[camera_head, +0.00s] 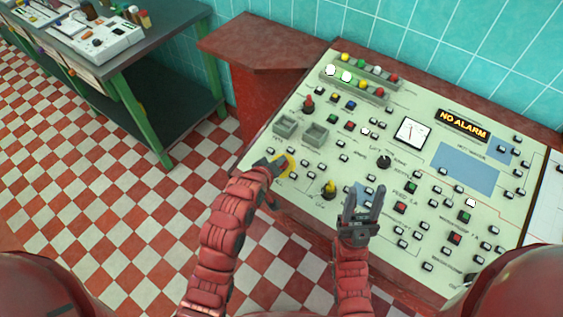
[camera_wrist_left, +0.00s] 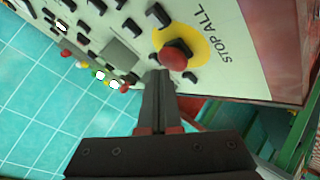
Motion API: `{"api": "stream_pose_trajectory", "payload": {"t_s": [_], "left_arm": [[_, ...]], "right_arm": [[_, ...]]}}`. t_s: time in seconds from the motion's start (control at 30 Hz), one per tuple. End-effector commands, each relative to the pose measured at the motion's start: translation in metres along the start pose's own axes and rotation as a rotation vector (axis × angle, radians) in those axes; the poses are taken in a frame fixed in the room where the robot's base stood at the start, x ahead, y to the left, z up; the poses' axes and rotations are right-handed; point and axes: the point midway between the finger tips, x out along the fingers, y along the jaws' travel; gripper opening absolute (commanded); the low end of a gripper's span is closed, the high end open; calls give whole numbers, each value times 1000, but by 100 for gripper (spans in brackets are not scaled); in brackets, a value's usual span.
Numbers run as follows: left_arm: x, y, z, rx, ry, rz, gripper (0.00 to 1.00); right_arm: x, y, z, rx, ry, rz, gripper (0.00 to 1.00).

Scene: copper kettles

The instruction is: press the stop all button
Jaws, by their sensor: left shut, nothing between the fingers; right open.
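The stop all button is a red mushroom knob (camera_wrist_left: 176,54) on a yellow disc (camera_wrist_left: 196,42), with "STOP ALL" lettered beside it in the left wrist view. In the head view part of the yellow disc (camera_head: 290,167) shows at the panel's left front, and my left gripper hides the red knob. My left gripper (camera_head: 276,164) is shut and empty. Its fingertips (camera_wrist_left: 159,76) appear just beside and below the knob in the left wrist view; I cannot tell whether they touch it. My right gripper (camera_head: 365,196) is open and empty over the panel's front part.
The cream control panel (camera_head: 330,165) carries many small buttons, a red knob (camera_head: 308,106), a yellow knob (camera_head: 329,189), a gauge (camera_head: 410,131) and a "NO ALARM" sign (camera_head: 464,124). A green-legged table (camera_head: 150,60) stands at left. Checkered floor lies clear between.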

Motion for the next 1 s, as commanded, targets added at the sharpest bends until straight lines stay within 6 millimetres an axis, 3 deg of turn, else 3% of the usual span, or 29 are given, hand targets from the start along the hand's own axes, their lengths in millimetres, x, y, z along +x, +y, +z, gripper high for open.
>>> {"api": "stream_pose_trajectory", "payload": {"t_s": [1.0], "left_arm": [[6, -4, 4, 1, 0, -1, 0]], "right_arm": [[-6, 0, 1, 0, 0, 0, 50]]}}
